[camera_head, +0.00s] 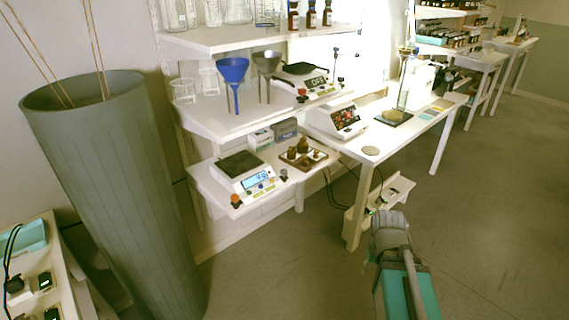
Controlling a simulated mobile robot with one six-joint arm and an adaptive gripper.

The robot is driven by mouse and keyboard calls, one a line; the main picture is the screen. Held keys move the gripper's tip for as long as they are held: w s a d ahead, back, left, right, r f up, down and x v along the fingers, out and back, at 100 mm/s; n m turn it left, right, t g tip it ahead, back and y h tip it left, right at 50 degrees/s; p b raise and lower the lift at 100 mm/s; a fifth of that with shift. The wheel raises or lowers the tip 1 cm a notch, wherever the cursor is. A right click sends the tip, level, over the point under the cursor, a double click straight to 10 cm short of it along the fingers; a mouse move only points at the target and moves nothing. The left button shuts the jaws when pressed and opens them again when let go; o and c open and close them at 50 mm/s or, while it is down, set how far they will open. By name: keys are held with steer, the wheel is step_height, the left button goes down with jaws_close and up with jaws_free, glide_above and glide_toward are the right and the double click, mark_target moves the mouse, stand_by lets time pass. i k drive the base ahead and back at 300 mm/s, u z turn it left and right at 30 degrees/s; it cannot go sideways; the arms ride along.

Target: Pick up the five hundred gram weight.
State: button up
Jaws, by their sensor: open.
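Several brass-coloured weights of different sizes stand upright in a brown wooden tray (288,164) on the lowest shelf by the wall. The largest-looking weight (303,145) stands at the back of the tray. Smaller ones stand in front of it and to the right. No markings can be read, so I cannot tell for certain which is the five hundred gram weight. A grey and teal part of my arm shows at the lower right, well apart from the tray over the floor. No jaws or fingertips of my gripper can be made out.
A balance (240,170) stands left of the tray, with small boxes (261,139) behind. A shelf (212,117) with blue (233,72) and grey (267,64) funnels overhangs them. A white table (369,146) stands right. A tall grey-green bin (125,180) is left. Floor in front is clear.

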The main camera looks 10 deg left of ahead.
mark_target(290, 154)
steer(key=k, duration=0.25)
steer(key=u, duration=0.45)
steer(key=i, duration=1.5)
